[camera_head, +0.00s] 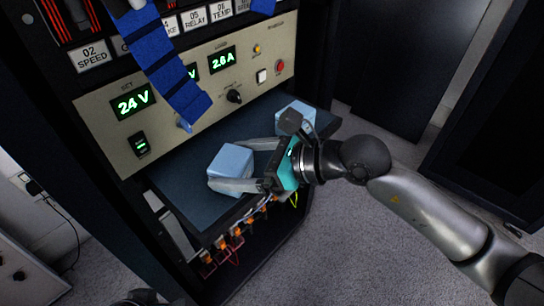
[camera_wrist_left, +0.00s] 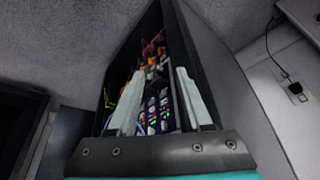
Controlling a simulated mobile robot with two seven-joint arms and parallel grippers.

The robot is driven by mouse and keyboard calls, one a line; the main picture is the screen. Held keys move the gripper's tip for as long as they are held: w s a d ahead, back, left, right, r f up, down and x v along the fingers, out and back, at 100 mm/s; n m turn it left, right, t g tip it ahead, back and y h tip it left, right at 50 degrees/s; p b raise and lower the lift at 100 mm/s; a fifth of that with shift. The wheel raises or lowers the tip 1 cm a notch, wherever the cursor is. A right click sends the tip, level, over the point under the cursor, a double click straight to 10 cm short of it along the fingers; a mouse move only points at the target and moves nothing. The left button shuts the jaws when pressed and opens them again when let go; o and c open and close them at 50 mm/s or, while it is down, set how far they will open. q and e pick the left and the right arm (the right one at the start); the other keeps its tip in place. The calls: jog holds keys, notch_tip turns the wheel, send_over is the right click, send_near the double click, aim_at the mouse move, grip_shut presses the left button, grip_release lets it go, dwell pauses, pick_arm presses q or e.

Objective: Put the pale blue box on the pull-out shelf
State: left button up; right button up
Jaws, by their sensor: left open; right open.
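A pale blue box (camera_head: 231,160) sits on the dark pull-out shelf (camera_head: 180,185) in the head view, near its left-middle part. My right gripper (camera_head: 224,166) is open, with one finger along the box's front side and the other along its back side. I cannot tell whether the fingers touch it. A second pale blue box (camera_head: 297,109) stands at the shelf's right end, partly hidden behind my right wrist. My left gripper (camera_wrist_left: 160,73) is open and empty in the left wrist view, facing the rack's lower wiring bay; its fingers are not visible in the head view.
The control panel (camera_head: 118,135) with green displays rises behind the shelf. A blue banded strap (camera_head: 165,60) hangs in front of the panel. Orange connectors and wires (camera_head: 222,243) lie below the shelf, also visible in the left wrist view (camera_wrist_left: 153,68).

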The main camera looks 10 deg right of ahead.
jog(key=p+v, duration=0.1)
jog(key=v, duration=0.8)
jog(key=shift+s+d, duration=0.2)
jog(key=shift+d, duration=0.15)
jog(key=w+d+r+m+t, duration=0.3)
jog(key=w+r+m+t, duration=0.35)
jog(key=m, duration=0.85)
jog(key=d+f+m+t+h, duration=0.2)
jog(key=d+f+m+h, duration=1)
jog(key=m, duration=0.9)
jog(key=s+a+f+m+g+h, duration=0.2)
jog(key=s+f+m+g, duration=0.45)
jog(key=f, duration=0.55)
pick_arm(q)
jog(key=shift+g, duration=0.3)
notch_tip(320, 180, down, 4)
jog(key=shift+p, duration=0.3)
pick_arm(e)
jog(key=s+a+f+m+g+y, duration=0.3)
jog(key=s+a+f+g, duration=0.2)
jog(key=s, duration=0.5)
notch_tip(320, 180, down, 3)
jog(key=shift+s+a+f, duration=0.1)
jog(key=shift+s+a, duration=0.2)
jog(key=shift+a, duration=0.75)
